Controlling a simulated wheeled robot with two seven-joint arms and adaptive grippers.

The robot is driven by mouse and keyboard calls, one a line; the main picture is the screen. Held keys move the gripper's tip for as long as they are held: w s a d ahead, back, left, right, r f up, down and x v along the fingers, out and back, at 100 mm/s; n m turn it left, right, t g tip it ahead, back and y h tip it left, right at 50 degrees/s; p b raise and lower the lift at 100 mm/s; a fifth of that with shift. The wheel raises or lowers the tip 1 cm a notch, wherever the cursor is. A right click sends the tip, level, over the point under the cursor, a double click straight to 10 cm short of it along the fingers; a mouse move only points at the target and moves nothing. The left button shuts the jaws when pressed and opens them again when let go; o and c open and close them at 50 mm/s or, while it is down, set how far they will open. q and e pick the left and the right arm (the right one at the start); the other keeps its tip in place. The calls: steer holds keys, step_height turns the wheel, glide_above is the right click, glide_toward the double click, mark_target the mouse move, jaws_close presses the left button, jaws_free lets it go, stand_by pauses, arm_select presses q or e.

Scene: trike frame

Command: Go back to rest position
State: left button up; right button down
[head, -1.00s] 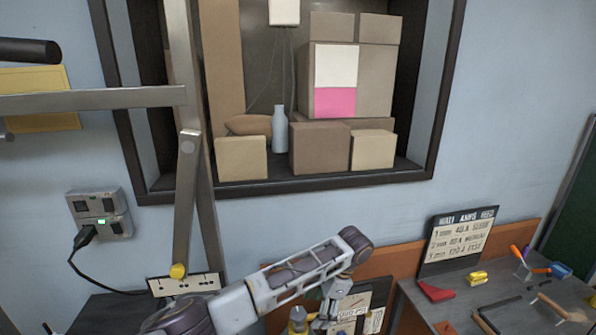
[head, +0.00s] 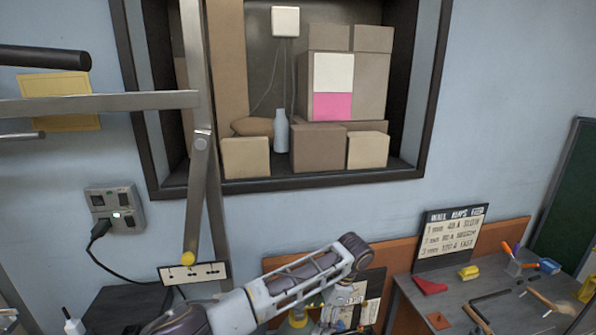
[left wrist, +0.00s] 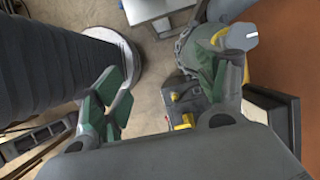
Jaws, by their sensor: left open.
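The trike frame's grey metal tubes (head: 100,104) cross the left side of the head view, with an upright tube (head: 200,140) in front of the wall. My left arm reaches in along the bottom of the head view and bends down at its joint. Its gripper is not clear there. In the left wrist view my left gripper (left wrist: 165,95) has its green-padded fingers spread wide, with nothing held between them. Floor and a dark box with yellow parts (left wrist: 185,100) show beyond the fingers. My right gripper is in no view.
A wall recess holds cardboard boxes (head: 318,148) and a pale bottle (head: 281,132). A socket (head: 115,207) with a cable is on the wall at left. A workbench (head: 455,298) with tools and a lettered sign (head: 450,238) stands at right. A ribbed dark column (left wrist: 55,70) is close in the left wrist view.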

arm_select(q)
steer(key=shift+s+d+f+n+h, duration=1.65)
steer(key=shift+s+f+h, duration=1.9)
steer(key=shift+s, duration=2.25)
steer(key=s+a+n+t+y, duration=0.1)
steer(key=s+a+n, duration=0.3)
steer(key=a, duration=0.6)
steer(key=s+a+f+n+t+y, duration=0.1)
steer(key=s+a+n+t, duration=0.2)
steer(key=a, duration=0.8)
steer(key=s+a+n+y, duration=0.1)
steer(key=s+a+n, duration=0.35)
steer(key=a, duration=0.55)
steer(key=s+f+m+g+b, duration=0.1)
steer(key=s+f+b, duration=0.15)
steer(key=f, duration=3.35)
steer(key=s+a+f, duration=0.2)
steer(key=s+f, duration=0.8)
steer(key=s, duration=0.1)
steer(key=s+a+f+g+b, duration=0.1)
steer(key=s+a+f, duration=0.1)
steer(key=s+f, duration=0.9)
steer(key=shift+s+b, duration=0.3)
steer(key=shift+s, duration=0.1)
